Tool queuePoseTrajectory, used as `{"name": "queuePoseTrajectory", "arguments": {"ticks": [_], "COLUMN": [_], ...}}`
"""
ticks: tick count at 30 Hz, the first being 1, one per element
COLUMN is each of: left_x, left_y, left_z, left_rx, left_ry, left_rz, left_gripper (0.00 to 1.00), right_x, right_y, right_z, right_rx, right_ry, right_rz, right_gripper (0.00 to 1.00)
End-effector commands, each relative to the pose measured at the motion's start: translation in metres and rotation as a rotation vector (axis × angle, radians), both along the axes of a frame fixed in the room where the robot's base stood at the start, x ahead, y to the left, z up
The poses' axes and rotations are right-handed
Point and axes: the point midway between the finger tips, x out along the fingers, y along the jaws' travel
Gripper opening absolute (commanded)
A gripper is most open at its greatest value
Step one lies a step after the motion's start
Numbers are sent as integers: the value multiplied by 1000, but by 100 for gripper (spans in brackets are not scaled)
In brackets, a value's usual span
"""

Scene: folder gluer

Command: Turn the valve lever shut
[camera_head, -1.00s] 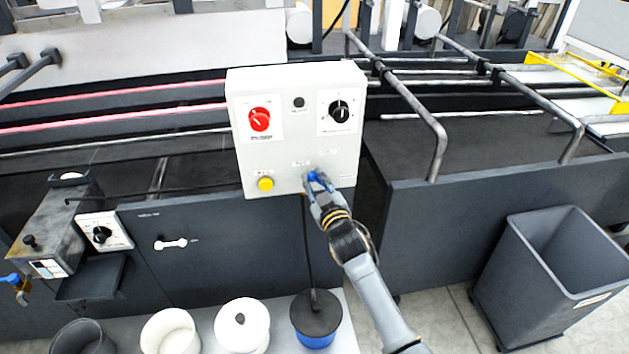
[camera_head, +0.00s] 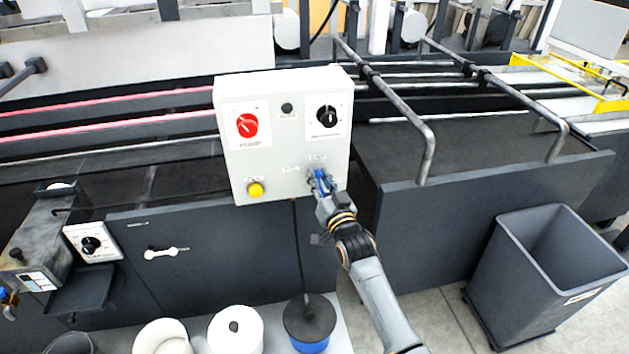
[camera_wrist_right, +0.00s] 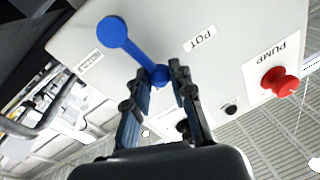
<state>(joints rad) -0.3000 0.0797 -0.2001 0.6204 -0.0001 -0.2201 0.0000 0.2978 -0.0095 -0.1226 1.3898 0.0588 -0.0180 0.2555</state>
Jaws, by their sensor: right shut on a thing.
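The blue valve lever (camera_head: 321,178) is on the lower right of the white control box's front, between the NOZZLE and POT labels. In the right wrist view the lever (camera_wrist_right: 128,48) has a round paddle end, which points to the upper left, out beyond the fingers. My right gripper (camera_head: 320,185) is at the lever, and its two dark fingers (camera_wrist_right: 163,80) are shut on the lever near its hub. In the head view the fingers partly hide the lever. My left gripper is not in view.
A grey bin (camera_head: 500,265) stands at the right. Pots, including a blue one (camera_head: 309,346), stand below; a metal rail (camera_head: 428,155) is to the right.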

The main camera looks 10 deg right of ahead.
Motion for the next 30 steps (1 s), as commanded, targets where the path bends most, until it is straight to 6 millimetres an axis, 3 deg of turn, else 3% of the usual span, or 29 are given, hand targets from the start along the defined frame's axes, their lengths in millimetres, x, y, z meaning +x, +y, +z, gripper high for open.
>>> {"name": "queuePoseTrajectory", "arguments": {"ticks": [9, 23, 24, 27, 30], "left_x": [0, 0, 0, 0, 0], "left_y": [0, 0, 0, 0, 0], "left_z": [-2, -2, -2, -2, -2], "left_rx": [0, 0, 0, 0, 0], "left_ry": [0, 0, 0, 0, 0], "left_rz": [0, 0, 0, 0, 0], "left_gripper": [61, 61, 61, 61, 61], "right_x": [0, 0, 0, 0, 0], "right_y": [-7, -8, -8, -8, -8], "right_z": [-1, -1, -1, -1, -1], "right_rx": [103, 116, 116, 116, 115], "right_ry": [2, 2, 2, 2, 1], "right_rz": [0, -1, -1, -1, 0], "right_gripper": [0, 0, 27, 47, 47]}}
